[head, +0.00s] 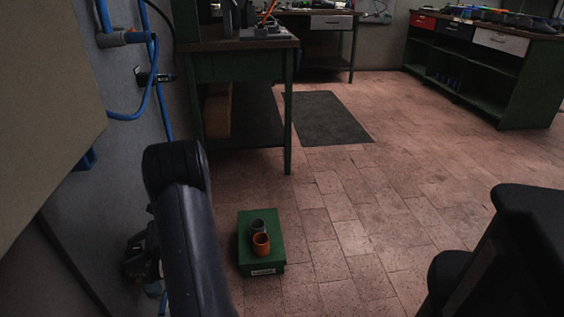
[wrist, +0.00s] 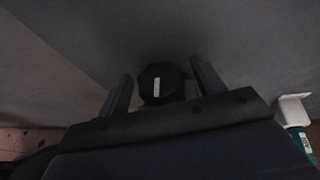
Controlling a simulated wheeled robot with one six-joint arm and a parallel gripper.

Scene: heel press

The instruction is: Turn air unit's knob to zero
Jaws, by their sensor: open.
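The air unit's knob (wrist: 158,84) is black and round with a white mark on its face, in the upper middle of the wrist view. The white mark stands nearly upright in that picture. My gripper (wrist: 163,84) is open, with one finger on each side of the knob in the picture. I cannot tell whether the fingers touch it. The rest of the air unit is hidden below the knob by my gripper's body. In the head view my arm covers much of the low left wall, where dark parts show beside it, and I cannot make out the knob.
A grey wall surrounds the knob. A white and teal item (wrist: 296,120) is at the right edge of the wrist view. On the floor, a green box (head: 260,216) carries an orange cup (head: 261,244) and a grey cup (head: 258,226). A green workbench (head: 240,66) stands behind.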

